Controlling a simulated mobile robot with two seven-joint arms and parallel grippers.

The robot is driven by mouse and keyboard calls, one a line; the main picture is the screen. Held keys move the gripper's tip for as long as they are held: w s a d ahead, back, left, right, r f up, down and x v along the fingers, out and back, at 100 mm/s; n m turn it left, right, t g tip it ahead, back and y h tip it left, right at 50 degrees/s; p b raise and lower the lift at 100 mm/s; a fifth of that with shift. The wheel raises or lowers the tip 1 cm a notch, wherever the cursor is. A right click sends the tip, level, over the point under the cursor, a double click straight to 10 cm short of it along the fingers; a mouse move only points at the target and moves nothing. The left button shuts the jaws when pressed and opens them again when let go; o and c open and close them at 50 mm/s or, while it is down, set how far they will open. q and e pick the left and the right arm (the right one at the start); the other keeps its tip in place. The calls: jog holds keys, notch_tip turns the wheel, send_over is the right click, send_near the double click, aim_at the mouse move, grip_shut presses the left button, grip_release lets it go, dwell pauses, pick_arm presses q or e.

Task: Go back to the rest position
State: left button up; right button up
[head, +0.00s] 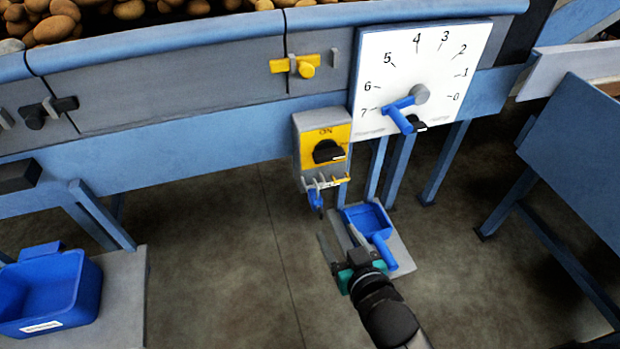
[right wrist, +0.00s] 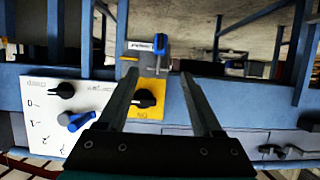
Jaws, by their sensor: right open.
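My right gripper (head: 336,232) is in the lower middle of the head view, reaching up from the bottom edge. Its two fingers are apart with nothing between them. In the right wrist view, the open fingers (right wrist: 159,75) point toward the machine front, one on each side of the yellow switch plate's black knob (right wrist: 146,98). The gripper appears in front of the grey stand with the blue scoop (head: 368,220) in the head view; whether it touches is unclear. My left gripper is in neither view.
A grey box with a yellow ON plate (head: 323,135) hangs from the blue frame, with a blue-handled item on hooks below. A white dial (head: 385,68) has its blue lever near 7. A blue bin (head: 88,285) stands lower left. Open floor (head: 215,260) lies between.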

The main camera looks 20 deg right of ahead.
jog(key=s+d+f+n+g+p, duration=0.1)
jog(key=s+f+g, duration=0.25)
jog(key=f, duration=0.65)
jog(key=s+f+g+p, duration=0.2)
jog(key=s+f, duration=0.3)
jog(key=f, duration=0.5)
pick_arm(q)
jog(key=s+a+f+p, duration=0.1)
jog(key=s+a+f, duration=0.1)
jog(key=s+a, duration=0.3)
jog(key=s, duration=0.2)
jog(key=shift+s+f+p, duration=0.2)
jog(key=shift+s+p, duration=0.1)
jog(key=shift+p, duration=0.05)
pick_arm(e)
jog(key=s+d+f+g, duration=0.2)
jog(key=s+f, duration=0.3)
jog(key=s, duration=0.3)
jog(key=s+d+f+n+g+h, duration=0.1)
jog(key=s+d+f+g, duration=0.2)
jog(key=s, duration=0.6)
notch_tip(320, 180, down, 2)
jog(key=shift+d+f+g, duration=0.2)
jog(key=shift+d+g, duration=0.15)
jog(key=shift+d, duration=0.85)
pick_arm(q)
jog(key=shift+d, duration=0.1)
pick_arm(e)
jog(key=shift+s, duration=0.1)
